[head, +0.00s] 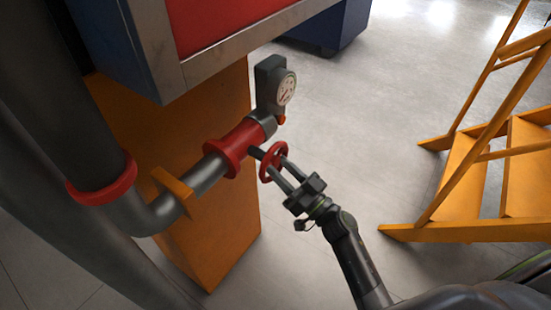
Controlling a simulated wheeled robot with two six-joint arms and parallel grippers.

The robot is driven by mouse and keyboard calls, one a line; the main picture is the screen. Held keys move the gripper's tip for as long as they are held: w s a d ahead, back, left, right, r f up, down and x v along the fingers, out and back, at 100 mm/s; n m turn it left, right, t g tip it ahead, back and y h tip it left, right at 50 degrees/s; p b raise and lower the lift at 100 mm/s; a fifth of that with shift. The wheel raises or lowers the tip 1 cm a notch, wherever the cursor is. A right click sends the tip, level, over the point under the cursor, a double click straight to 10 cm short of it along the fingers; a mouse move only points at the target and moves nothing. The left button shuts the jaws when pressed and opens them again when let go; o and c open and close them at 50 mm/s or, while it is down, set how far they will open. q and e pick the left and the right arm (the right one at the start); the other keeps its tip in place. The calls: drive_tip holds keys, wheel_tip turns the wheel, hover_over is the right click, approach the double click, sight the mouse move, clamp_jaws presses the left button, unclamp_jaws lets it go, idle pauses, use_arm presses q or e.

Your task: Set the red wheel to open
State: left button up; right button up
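The red wheel (264,172) is a small ring on a dark stem at the side of a red valve body (236,145), set in a grey pipe. My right gripper (278,169) comes from the lower right and its two fingers reach up to the wheel. The fingers are parted, with a gap visible between them. Their tips overlap the rim in the picture, and I cannot tell whether they touch it. No open or shut marking can be read at the wheel. My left gripper is not in view.
A gauge (287,89) on a dark block stands just above the valve. An orange pillar (225,225) stands behind the pipe, and a large grey pipe (65,130) runs at left. Orange stairs (460,190) stand at right. Grey floor (365,110) lies clear between.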

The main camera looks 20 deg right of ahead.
drive_tip(key=shift+x, duration=1.15)
drive_tip(key=c, duration=0.7)
